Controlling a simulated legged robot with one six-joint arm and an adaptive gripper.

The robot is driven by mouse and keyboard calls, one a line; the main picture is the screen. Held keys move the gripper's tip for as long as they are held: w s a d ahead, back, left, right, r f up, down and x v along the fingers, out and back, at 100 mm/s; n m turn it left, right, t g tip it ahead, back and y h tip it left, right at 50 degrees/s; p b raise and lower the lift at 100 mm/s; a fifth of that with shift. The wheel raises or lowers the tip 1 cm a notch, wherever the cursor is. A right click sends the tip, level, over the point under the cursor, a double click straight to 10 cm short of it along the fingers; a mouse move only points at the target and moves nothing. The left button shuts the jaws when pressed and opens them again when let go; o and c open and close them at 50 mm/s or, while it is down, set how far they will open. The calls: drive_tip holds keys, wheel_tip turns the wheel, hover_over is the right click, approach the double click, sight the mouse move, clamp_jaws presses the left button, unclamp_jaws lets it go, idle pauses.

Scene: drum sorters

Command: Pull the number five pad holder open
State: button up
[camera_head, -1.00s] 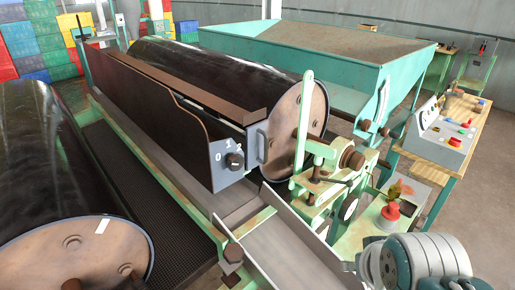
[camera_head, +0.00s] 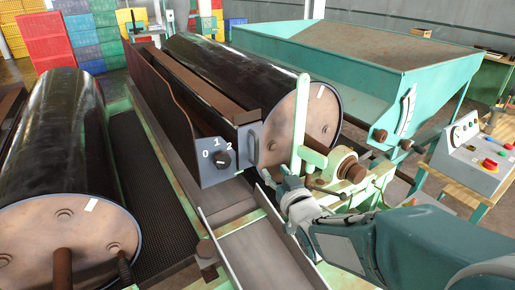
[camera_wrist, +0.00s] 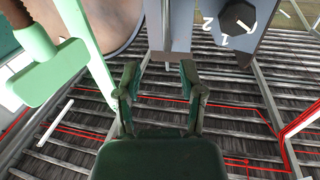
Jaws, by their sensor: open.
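The long dark pad holder (camera_head: 190,95) lies along the left side of a black drum (camera_head: 240,70). Its grey end plate (camera_head: 205,172) carries a dark knob (camera_head: 222,158) with the marks 0, 1 and 2; I see no number five. A grey handle (camera_head: 253,146) stands upright at the plate's right edge. In the wrist view the handle (camera_wrist: 169,25) shows at the top, ahead of my open gripper (camera_wrist: 158,80) and roughly in line with its gap. The gap is empty. In the head view my gripper (camera_head: 277,184) is just below and right of the handle; contact cannot be told.
A green upright lever (camera_head: 300,125) and a screw mechanism (camera_head: 345,168) stand close right of the handle. A metal chute (camera_head: 265,250) lies below my gripper. Another black drum (camera_head: 60,145) is at left, and a control box (camera_head: 475,155) at right.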

sight(257, 150)
drive_tip(key=x, duration=0.5)
drive_tip(key=a+x, duration=0.1)
drive_tip(key=x, duration=0.5)
drive_tip(key=shift+s+a, duration=0.1)
drive_tip(key=shift+a, duration=0.15)
drive_tip(key=c, duration=0.3)
clamp_jaws()
drive_tip(key=shift+d+r, duration=0.1)
drive_tip(key=shift+d, duration=0.2)
